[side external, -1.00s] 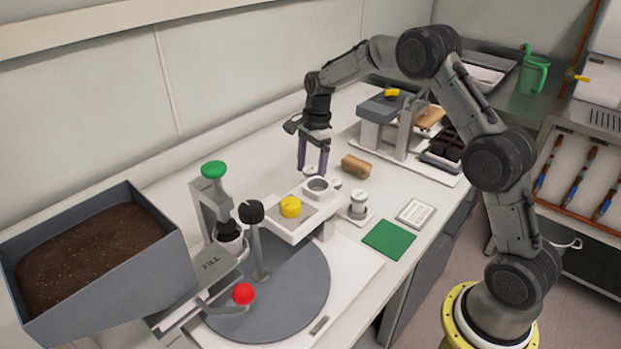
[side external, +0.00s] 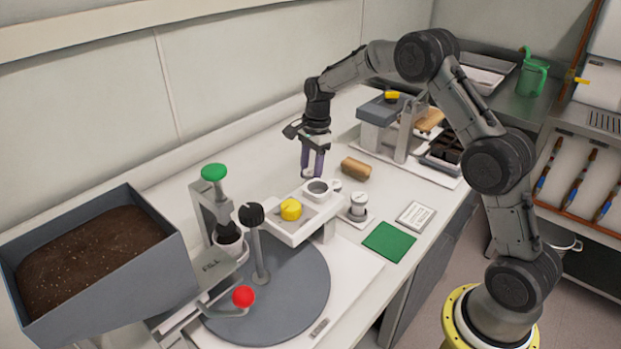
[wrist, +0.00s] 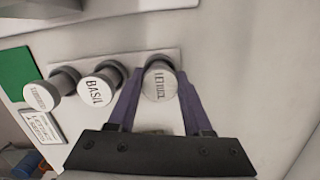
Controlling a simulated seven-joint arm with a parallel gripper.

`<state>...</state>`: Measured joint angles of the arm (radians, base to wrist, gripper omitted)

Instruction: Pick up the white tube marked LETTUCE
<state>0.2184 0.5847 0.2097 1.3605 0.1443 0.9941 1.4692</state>
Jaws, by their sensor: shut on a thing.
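The white tube marked LETTUCE (wrist: 159,82) stands between my gripper's purple fingers in the wrist view, its lettered round top facing the camera. My gripper (side external: 312,174) is shut on it, with a finger on each side. In the side view the fingers point down behind the white block with the round hole, and the tube is mostly hidden. In the wrist view the gripper (wrist: 160,92) shows at the lower middle. I cannot tell whether the tube is clear of its white base.
A tube marked BASIL (wrist: 98,88) stands just left of the held tube. A third white tube (wrist: 42,95), its letters unclear, stands farther left. A green mat (side external: 389,241) and a label plate (side external: 416,216) lie at the front edge.

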